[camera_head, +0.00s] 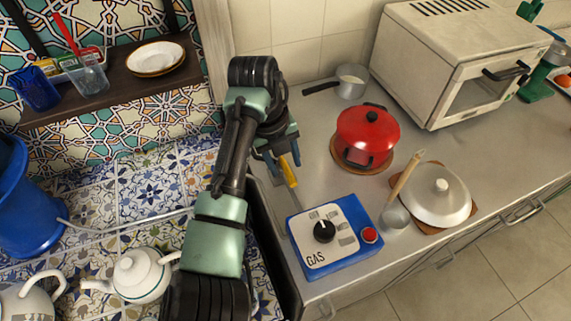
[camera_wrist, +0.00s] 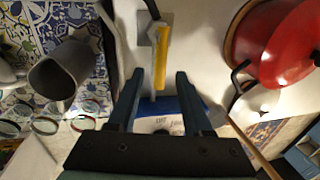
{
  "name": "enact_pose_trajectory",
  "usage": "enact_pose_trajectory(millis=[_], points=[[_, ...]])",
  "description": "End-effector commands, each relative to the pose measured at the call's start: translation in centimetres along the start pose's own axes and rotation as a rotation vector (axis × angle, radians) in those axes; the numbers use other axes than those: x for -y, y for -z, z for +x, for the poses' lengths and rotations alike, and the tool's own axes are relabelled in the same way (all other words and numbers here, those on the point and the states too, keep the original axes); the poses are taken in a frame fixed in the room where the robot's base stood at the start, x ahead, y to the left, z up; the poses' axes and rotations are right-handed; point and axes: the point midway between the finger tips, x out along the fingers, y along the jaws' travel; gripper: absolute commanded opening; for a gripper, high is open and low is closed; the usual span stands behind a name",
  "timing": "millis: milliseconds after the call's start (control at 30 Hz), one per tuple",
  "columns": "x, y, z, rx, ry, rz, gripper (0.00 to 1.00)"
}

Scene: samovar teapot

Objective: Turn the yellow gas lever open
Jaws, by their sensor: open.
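The yellow gas lever (camera_head: 288,172) is on the counter just behind the blue box marked GAS (camera_head: 308,266). In the wrist view the yellow lever (camera_wrist: 162,52) runs lengthwise in the picture, and its lower end appears between my two fingertips. My gripper (camera_head: 284,160) is open, with one blue finger on each side of the lever in the wrist view (camera_wrist: 160,76). I see a gap on both sides, and I cannot tell whether either finger touches it. The arm hides part of the area around the lever in the head view.
A red pot (camera_head: 366,138) stands right of the lever, with a small saucepan (camera_head: 350,82) behind it. The toaster oven (camera_head: 450,60) is at the back. White teapots (camera_head: 138,277) stand at left.

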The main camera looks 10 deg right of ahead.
Motion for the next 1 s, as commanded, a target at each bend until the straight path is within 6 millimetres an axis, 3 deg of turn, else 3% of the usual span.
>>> enact_pose_trajectory(millis=[300,500,1000], points=[[0.0,-0.1,-7.2,0.007,-0.001,-0.001,0.50],[0.0,-0.1,-10.3,0.005,-0.001,-0.001,0.50],[0.0,0.0,-11.1,0.002,-0.001,-0.001,0.50]])
